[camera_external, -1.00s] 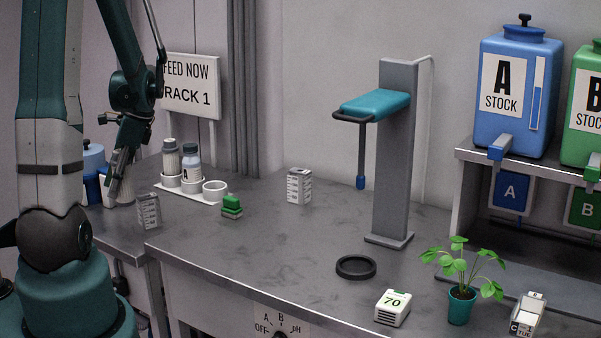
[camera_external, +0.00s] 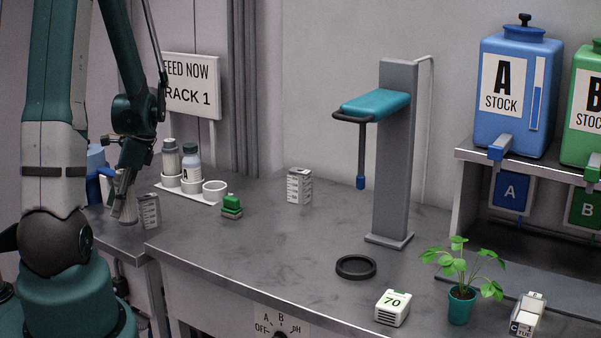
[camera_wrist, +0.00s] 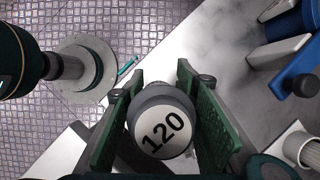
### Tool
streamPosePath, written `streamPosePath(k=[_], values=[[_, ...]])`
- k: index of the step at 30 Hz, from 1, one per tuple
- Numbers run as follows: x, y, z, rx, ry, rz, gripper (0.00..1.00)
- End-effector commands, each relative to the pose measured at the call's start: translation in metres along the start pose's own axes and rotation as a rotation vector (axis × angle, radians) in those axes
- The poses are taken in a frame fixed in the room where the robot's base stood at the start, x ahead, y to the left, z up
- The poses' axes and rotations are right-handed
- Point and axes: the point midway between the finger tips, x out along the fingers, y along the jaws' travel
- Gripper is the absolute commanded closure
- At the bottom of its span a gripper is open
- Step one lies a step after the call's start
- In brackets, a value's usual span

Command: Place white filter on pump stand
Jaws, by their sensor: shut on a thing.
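My gripper (camera_wrist: 162,95) is shut on a grey cylinder (camera_wrist: 160,122) with a white round top marked 120, seen end-on in the wrist view between the two green fingers. In the external view my gripper (camera_external: 127,165) is at the far left, with the pale grey cylinder (camera_external: 125,208) upright below it. Whether its bottom touches the surface, I cannot tell. The pump stand (camera_external: 394,150) is a grey column with a teal arm (camera_external: 376,105) and a hanging blue-tipped rod. A black ring (camera_external: 356,267) lies on the bench in front of its base.
A white rack (camera_external: 190,195) holds two bottles and an empty cup. A small graduated box (camera_external: 149,211) stands close right of my gripper; another (camera_external: 299,186) is on the bench. The central bench is clear.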

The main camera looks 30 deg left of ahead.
Motion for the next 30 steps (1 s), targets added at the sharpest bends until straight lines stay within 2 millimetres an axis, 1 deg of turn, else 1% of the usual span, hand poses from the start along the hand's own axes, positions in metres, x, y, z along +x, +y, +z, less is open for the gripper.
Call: streamPosePath(k=[11,14,24,30], values=[[0.002,0.000,-0.001,0.000,0.000,0.000,0.84],[0.006,0.000,-0.003,0.000,0.000,0.000,0.84],[0.034,0.001,-0.014,0.000,0.000,0.000,0.84],[0.039,0.001,-0.016,0.000,0.000,0.000,0.84]])
